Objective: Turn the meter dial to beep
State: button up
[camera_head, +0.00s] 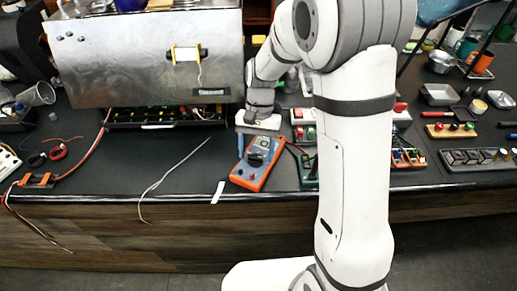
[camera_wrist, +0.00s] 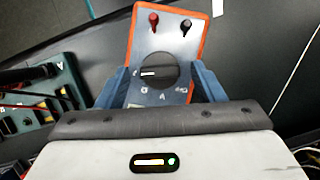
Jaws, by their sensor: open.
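The orange-edged multimeter (camera_head: 248,181) with a grey-blue face lies on the dark counter near its front edge. Its round black dial (camera_head: 256,159) shows just below my gripper (camera_head: 258,143), and it also shows in the wrist view (camera_wrist: 157,72). A light mark on the dial points to the picture's left there; the printed symbols are too small to read surely. In the wrist view my gripper (camera_wrist: 160,88) is open, with one blue finger on each side of the dial. I cannot tell whether the fingers touch it. The meter's red socket and black socket stand clear of the fingers.
A silver brewer housing (camera_head: 150,60) stands behind and left of the meter. A loose pale cable (camera_head: 172,180) and a white strip (camera_head: 218,192) lie on the counter to the left. Small component boards (camera_head: 304,130) stand close on the right. The counter between the cables is clear.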

jog(key=v, duration=0.7)
jog(key=shift+w+r+b, duration=0.2)
jog(key=shift+r+b, duration=0.15)
jog(key=shift+b, duration=0.05)
